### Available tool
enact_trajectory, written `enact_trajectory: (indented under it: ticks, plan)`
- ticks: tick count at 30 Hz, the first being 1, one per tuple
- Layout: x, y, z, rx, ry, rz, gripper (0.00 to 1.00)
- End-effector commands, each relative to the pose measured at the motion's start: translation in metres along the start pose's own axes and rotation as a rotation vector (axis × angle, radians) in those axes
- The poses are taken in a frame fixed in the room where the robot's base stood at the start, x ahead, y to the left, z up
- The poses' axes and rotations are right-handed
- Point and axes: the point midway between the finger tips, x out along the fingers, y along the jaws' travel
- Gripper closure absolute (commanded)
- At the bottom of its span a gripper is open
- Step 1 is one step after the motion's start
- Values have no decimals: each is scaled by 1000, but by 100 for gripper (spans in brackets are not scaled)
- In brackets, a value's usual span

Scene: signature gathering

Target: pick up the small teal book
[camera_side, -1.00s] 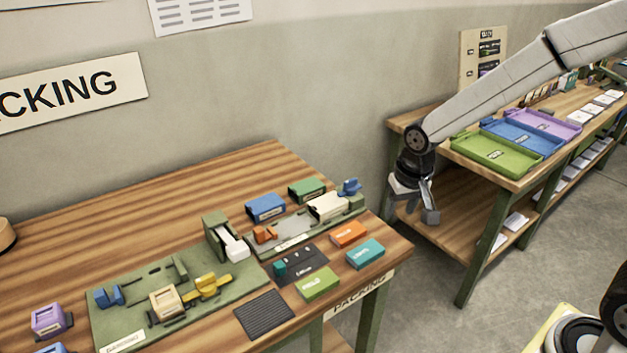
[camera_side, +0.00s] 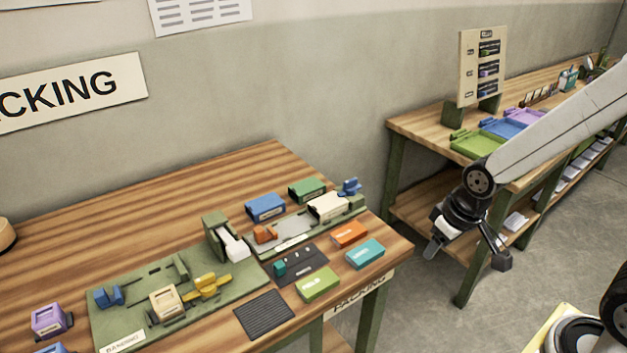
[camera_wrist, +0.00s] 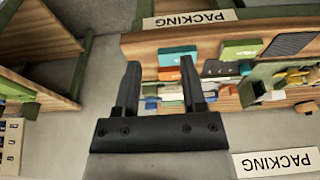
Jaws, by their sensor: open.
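The small teal book (camera_side: 365,254) lies flat near the right front corner of the packing table, right of the lime-green book (camera_side: 318,284) and in front of the orange book (camera_side: 349,234). In the wrist view the teal book (camera_wrist: 178,56) shows near the table edge, just beyond and between my fingertips. My gripper (camera_side: 468,254) is open and empty, in the air off the right end of the table. In the wrist view the open fingers (camera_wrist: 160,64) point toward the table.
A dark card (camera_side: 300,264) with a small teal piece and a dark ribbed mat (camera_side: 264,315) lie beside the books. A green fixture board (camera_side: 130,313) is at left. Another bench with coloured trays (camera_side: 478,144) stands behind my arm. A floor gap separates the tables.

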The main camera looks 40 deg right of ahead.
Motion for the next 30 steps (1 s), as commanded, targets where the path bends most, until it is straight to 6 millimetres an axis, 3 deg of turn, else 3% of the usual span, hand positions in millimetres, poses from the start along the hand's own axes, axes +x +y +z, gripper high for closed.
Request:
enact_trajectory:
  ticks: [5, 9, 10, 22, 30]
  plan:
    - [0, 0, 0, 0, 0, 0, 47]
    - [0, 0, 0, 1, -1, 0, 6]
    - [0, 0, 0, 1, -1, 0, 0]
    - [2, 1, -6, 65, -15, -6, 0]
    - [17, 3, -38, 424, -103, -37, 0]
